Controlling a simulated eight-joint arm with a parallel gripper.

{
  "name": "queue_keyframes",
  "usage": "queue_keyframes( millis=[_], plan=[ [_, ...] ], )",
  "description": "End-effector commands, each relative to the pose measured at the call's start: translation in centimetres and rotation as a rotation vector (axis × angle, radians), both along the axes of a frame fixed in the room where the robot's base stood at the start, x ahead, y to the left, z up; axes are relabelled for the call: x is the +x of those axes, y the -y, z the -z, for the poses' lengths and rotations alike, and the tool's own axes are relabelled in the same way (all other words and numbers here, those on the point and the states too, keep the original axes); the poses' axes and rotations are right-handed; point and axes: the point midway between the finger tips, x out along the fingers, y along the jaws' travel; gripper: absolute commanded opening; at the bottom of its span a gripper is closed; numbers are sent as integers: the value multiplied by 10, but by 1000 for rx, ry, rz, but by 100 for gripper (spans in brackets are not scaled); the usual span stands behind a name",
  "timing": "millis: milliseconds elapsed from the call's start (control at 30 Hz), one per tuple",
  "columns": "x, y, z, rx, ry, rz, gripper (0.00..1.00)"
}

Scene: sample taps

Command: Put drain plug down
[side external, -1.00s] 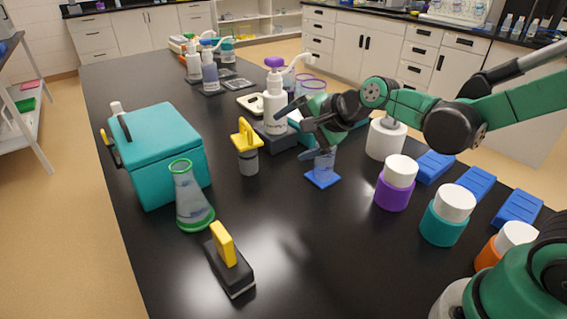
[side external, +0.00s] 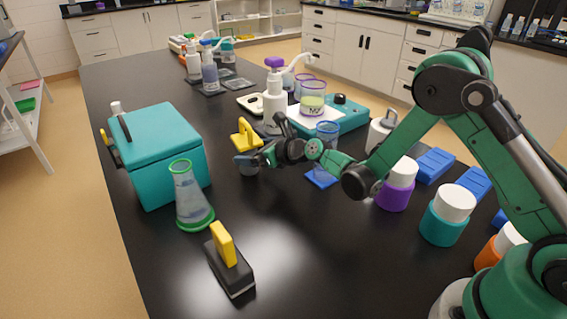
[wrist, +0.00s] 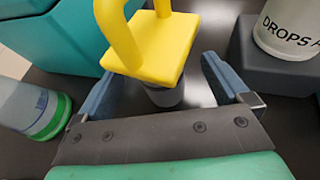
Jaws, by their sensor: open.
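A yellow-handled piece (side external: 244,134) with a square plate stands upright on the black bench; I take it for the drain plug, but cannot be sure. In the wrist view the yellow plate (wrist: 158,48) sits on a grey cylinder (wrist: 165,97). My gripper (side external: 262,152) is low beside it and covers part of its lower body in the side view. In the wrist view my gripper (wrist: 163,65) is open, with one finger on each side of the piece. I see clear gaps between the fingers and the grey cylinder.
A teal box (side external: 160,135) and a flask with a green base ring (side external: 190,200) stand at left. A white pump bottle (side external: 273,95) is close behind my gripper. A black block with a yellow handle (side external: 230,265) lies in front. The bench's front middle is clear.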

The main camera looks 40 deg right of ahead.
Motion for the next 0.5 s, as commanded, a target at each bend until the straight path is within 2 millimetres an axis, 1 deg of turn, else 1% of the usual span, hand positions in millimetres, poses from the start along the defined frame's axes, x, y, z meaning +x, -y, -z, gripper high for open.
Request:
queue_keyframes(
  millis=[33,133,400,467,500],
  plan=[
    [5,-2,2,-1,0,-1,95],
    [10,-4,4,-1,0,-1,95],
    [11,-4,5,-1,0,-2,95],
    [11,-4,5,-1,0,-2,78],
    [11,-4,5,-1,0,-2,67]
  ],
)
